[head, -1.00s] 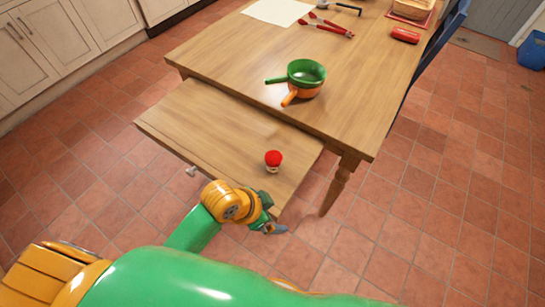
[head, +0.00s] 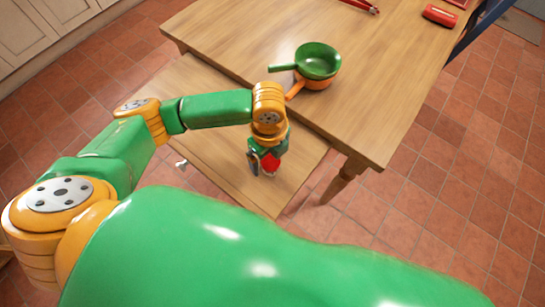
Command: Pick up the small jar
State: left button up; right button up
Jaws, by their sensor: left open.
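The small jar (head: 270,163) with a red lid stands on the pulled-out drawer or leaf (head: 205,138) of the wooden table. My left gripper (head: 264,165) is at the jar from above, with its fingers around or just beside it; I cannot tell whether they touch. The gripper is open. The gripper and wrist hide part of the jar. My right gripper is not in view.
A green pan (head: 318,60) sits on an orange pan (head: 316,83) on the table (head: 395,85), close behind my left wrist. Red tongs (head: 362,5) and a red case (head: 440,15) lie farther back. A table leg (head: 345,181) stands to the right.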

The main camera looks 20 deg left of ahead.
aim_at(271, 161)
pick_arm(q)
jog(key=f, duration=0.3)
jog(key=shift+s+d+f, duration=0.15)
jog(key=shift+s, duration=0.1)
jog(key=shift+w+f, duration=0.25)
jog(key=shift+f, duration=0.15)
jog(key=shift+r, duration=0.1)
grip_shut()
jog(key=shift+r, duration=0.1)
